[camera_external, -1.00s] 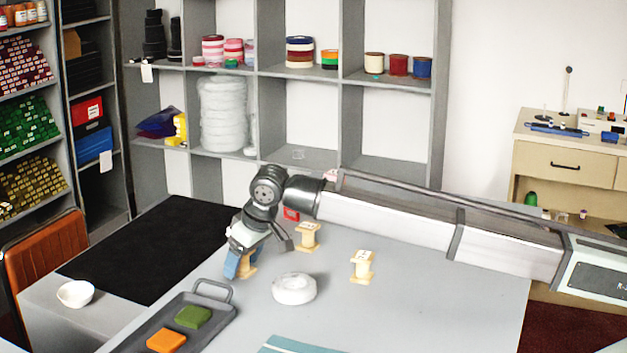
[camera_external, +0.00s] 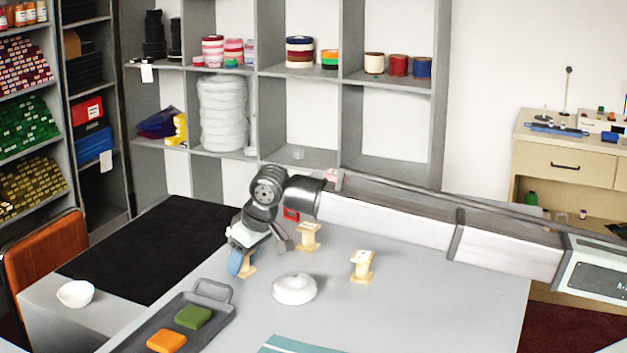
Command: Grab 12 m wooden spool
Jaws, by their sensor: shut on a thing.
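Three pale wooden spools are on the grey table. One spool (camera_external: 249,268) is at my gripper (camera_external: 242,265), which is shut on it; the blue finger covers its left part and the gripper body hides its top. A second spool (camera_external: 308,237) stands upright behind and to the right, with a label on its top. A third spool (camera_external: 362,267) stands upright further right, also with a top label. The labels are too small to read, so I cannot tell which spool is the 12 m one. The held spool looks upright, at or close to the table top.
A white roll (camera_external: 294,289) lies just right of the held spool. A grey tray (camera_external: 222,322) with a green and an orange block is in front. A small red item (camera_external: 291,214) is behind. A black mat (camera_external: 150,250) and white bowl (camera_external: 75,293) are left. The table's right side is clear.

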